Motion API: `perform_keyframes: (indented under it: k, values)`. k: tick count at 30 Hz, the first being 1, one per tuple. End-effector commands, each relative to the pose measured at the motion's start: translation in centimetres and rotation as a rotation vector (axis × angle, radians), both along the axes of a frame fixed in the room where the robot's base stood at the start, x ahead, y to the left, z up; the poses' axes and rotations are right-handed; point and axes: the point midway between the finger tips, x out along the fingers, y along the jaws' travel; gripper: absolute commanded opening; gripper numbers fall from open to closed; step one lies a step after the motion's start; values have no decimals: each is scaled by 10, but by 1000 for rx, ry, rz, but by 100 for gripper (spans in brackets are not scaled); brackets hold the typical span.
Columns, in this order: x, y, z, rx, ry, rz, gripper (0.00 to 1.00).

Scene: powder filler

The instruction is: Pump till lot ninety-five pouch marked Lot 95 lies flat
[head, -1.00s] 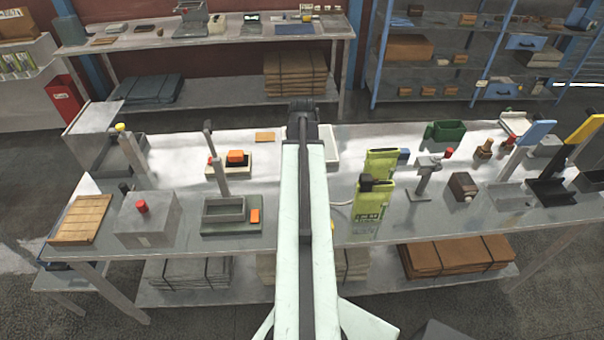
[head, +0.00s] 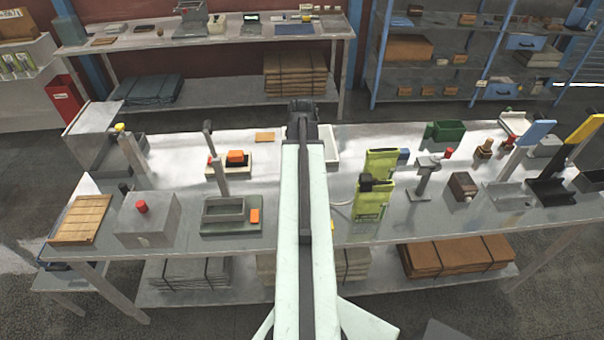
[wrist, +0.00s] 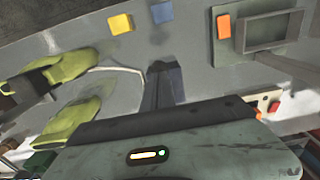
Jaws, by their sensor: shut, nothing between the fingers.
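Two yellow-green pouches stand right of my arm in the head view: a front pouch (head: 372,205) with a dark clamp-like piece (head: 366,183) at its top, and a back pouch (head: 382,162). Both also show at the left of the wrist view, one higher (wrist: 66,66) and one lower (wrist: 72,122). Dark print on the front pouch is too small to read, so I cannot tell which is Lot 95. A thin pale hose (wrist: 103,70) curves beside the pouches. My gripper (wrist: 163,84) is shut and empty, above the table and apart from both pouches.
A yellow block (wrist: 120,24) and a blue block (wrist: 161,12) lie near my gripper. A metal stand (head: 424,178) and a brown box (head: 463,186) are right of the pouches.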

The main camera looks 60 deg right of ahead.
Motion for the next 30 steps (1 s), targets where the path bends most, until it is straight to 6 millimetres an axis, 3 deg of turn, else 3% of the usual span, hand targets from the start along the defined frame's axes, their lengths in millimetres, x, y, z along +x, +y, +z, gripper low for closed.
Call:
perform_keyframes:
  k: [30]
  values:
    - [0, 0, -16, 0, 0, 0, 0]
